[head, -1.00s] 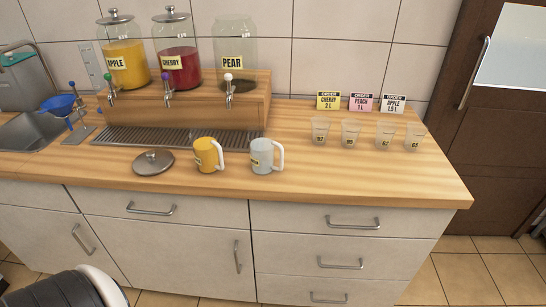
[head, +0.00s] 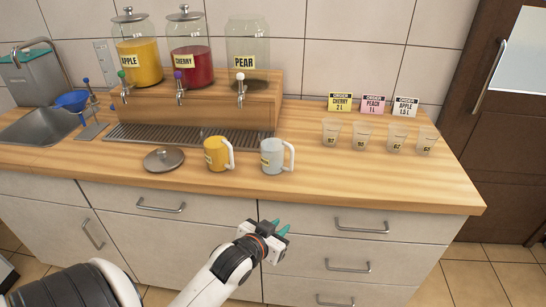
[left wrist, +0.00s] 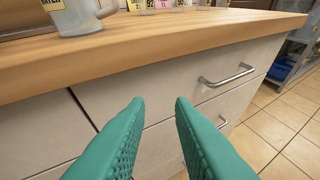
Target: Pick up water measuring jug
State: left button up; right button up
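The water measuring jug (head: 271,157) is pale and bluish with a white handle on its right side. It stands upright on the wooden counter near the front edge, right of a yellow jug (head: 215,155). In the left wrist view its lower part (left wrist: 76,18) shows at the top left, with a yellow label partly cut off. My left gripper (head: 280,229) is in front of the drawers, below the counter edge and nearer to me than the jug. Its green fingers (left wrist: 156,120) are apart with nothing between them. My right gripper is not in view.
A metal lid (head: 164,159) lies left of the yellow jug. Behind are the drip tray (head: 190,138) and three dispensers. Several small cups (head: 363,138) and order cards (head: 373,105) stand to the right. The counter front edge (left wrist: 120,72) lies between gripper and jug.

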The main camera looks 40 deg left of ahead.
aim_at(291, 162)
pick_arm(q)
jog(key=w+a+r+t, duration=0.1)
jog(key=w+a+r, duration=0.1)
jog(key=w+r, duration=0.1)
jog(key=w+a+r+t, duration=0.2)
jog(key=w+r, duration=0.1)
jog(key=w, duration=0.1)
jog(key=w+a+r+n+t+y+p, duration=0.1)
jog(key=w+a+r, duration=0.1)
jog(key=w+r, duration=0.1)
jog(key=shift+w+a+t, duration=0.1)
jog(key=shift+w+t, duration=0.3)
jog(key=shift+w+a+f+p, duration=0.1)
jog(key=shift+w+a+p, duration=0.05)
jog(key=shift+w, duration=0.8)
jog(key=shift+w+a+r+p, duration=0.1)
jog(key=shift+w+a+p, duration=0.1)
jog(key=shift+w, duration=0.8)
jog(key=shift+w+a+f+p, duration=0.1)
jog(key=shift+w+p, duration=0.05)
jog(key=shift+w, duration=0.8)
jog(key=shift+s, duration=0.1)
grip_shut()
